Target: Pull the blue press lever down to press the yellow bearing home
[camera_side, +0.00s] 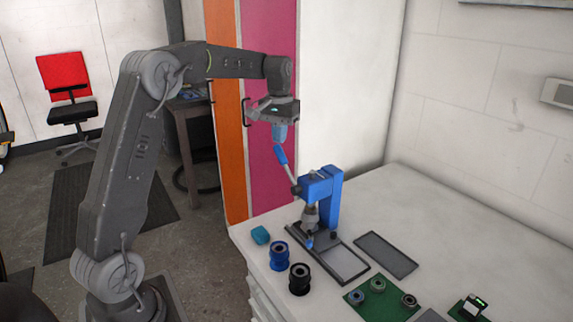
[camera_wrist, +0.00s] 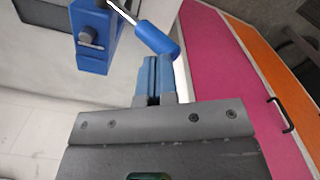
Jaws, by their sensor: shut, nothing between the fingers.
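The blue press (camera_side: 324,192) stands on the white worktop with its lever raised. The blue lever handle (camera_side: 281,155) tilts up and to the left from the press head. In the wrist view the handle (camera_wrist: 158,38) lies just beyond my fingertips, beside the blue press head (camera_wrist: 97,40). My gripper (camera_side: 279,140) points down just above the handle's upper end, its blue fingers together and empty. The fingers also show in the wrist view (camera_wrist: 153,62). I cannot tell whether they touch the handle. I cannot make out a yellow bearing in either view.
In front of the press are a blue spool (camera_side: 279,256), a black spool (camera_side: 299,279) and a teal block (camera_side: 260,235). A dark flat tray (camera_side: 386,254) and a green mat (camera_side: 381,306) with rings lie to the right. Orange and pink panels stand behind.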

